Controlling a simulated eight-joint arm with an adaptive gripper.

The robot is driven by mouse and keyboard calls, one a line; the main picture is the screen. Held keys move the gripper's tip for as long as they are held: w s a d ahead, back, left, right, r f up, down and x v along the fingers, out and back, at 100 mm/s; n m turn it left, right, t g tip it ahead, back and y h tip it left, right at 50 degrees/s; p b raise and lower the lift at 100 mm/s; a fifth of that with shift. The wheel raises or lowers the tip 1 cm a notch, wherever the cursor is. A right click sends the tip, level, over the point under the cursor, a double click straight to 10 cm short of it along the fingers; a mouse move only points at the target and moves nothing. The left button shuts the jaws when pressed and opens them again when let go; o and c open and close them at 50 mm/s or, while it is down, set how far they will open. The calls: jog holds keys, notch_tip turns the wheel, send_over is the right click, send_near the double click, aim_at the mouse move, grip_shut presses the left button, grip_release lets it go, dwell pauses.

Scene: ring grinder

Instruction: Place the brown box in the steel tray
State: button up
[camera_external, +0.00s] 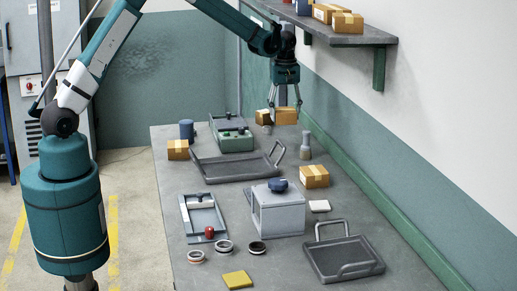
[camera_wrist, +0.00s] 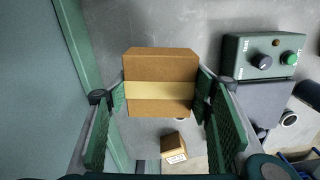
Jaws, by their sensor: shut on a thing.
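A brown box (camera_external: 286,117) with pale tape is between the fingers of my gripper (camera_external: 284,104) near the far end of the table. In the wrist view the brown box (camera_wrist: 160,82) fills the space between the green finger pads, and my gripper is shut on it. Whether its underside clears the table is hard to tell. A dark metal tray with two handles (camera_external: 222,178) lies mid-table, nearer the camera than my gripper. A second dark tray (camera_external: 345,258) with handles lies at the front right. Both look empty; I cannot tell which is called steel.
A smaller-looking box (camera_wrist: 173,147) lies beyond the held box. A green control unit (camera_external: 231,134), a grey flask (camera_external: 305,146), another box (camera_external: 315,177) and a grey grinder housing (camera_external: 277,212) stand around the mid-table tray. A shelf (camera_external: 345,36) overhangs at right.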

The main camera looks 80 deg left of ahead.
jog(key=s+d+r, duration=0.1)
jog(key=s+d, duration=1.1)
jog(key=n, duration=0.1)
send_over(229, 170)
jog(key=shift+f+p, duration=0.1)
jog(key=shift+p, duration=0.2)
jog(key=shift+f, duration=0.1)
jog(key=shift+f, duration=2.8)
jog(key=shift+f, duration=2.1)
jog(key=shift+f+b, duration=0.2)
jog(key=shift+b, duration=0.2)
